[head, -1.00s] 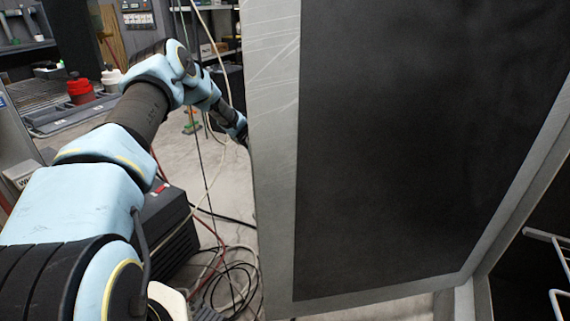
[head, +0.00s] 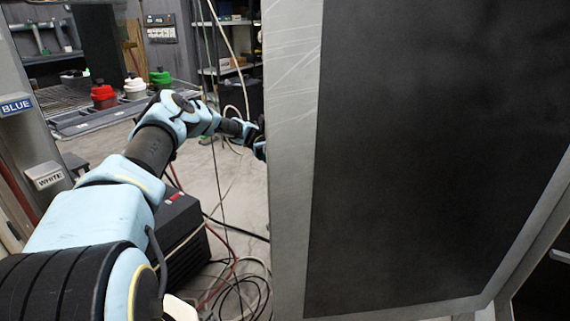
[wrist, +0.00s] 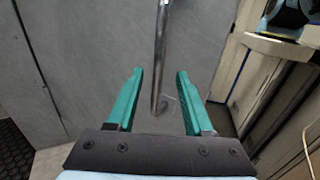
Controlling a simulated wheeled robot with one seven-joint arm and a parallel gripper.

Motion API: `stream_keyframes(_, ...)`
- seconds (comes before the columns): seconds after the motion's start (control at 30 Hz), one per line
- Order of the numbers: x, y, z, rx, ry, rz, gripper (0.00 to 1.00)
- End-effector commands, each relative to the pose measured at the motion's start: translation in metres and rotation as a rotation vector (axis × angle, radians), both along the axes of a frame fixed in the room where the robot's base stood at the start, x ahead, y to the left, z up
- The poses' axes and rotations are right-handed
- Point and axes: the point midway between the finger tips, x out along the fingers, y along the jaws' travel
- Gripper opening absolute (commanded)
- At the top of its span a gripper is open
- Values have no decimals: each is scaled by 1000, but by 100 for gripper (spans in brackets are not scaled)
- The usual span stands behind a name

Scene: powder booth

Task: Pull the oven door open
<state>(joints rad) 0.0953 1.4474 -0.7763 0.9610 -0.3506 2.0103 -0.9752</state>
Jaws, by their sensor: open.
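The oven door (head: 293,190) stands swung open in the head view. Its dark inner panel (head: 430,150) faces me and fills the right half. My arm reaches past the door's left edge to its outer side, and the door hides my fingertips there. In the wrist view my gripper (wrist: 159,72) is open, with two teal fingers apart. The upright metal bar handle (wrist: 160,55) on the grey door face shows between and beyond the fingers. The fingers are not closed on it; I cannot tell how far it is from them.
A dark box (head: 180,240) and loose cables (head: 240,295) lie on the floor beneath my arm. A bench with red (head: 103,97), white and green containers stands at the back left. A post with BLUE and WHITE labels (head: 45,177) is at the far left.

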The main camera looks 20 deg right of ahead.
Motion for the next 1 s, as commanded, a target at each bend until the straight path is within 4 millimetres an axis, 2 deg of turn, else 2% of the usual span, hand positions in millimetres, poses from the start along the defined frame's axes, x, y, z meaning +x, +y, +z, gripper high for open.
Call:
stream_keyframes(0.47, 5, 2, 1, 1, -3, 8, 51)
stream_keyframes(0.73, 4, 1, 1, 4, -10, 7, 20)
stream_keyframes(0.9, -9, -1, 1, 55, -104, -9, 1)
stream_keyframes(1.0, -22, 2, -3, 108, -213, -25, 0)
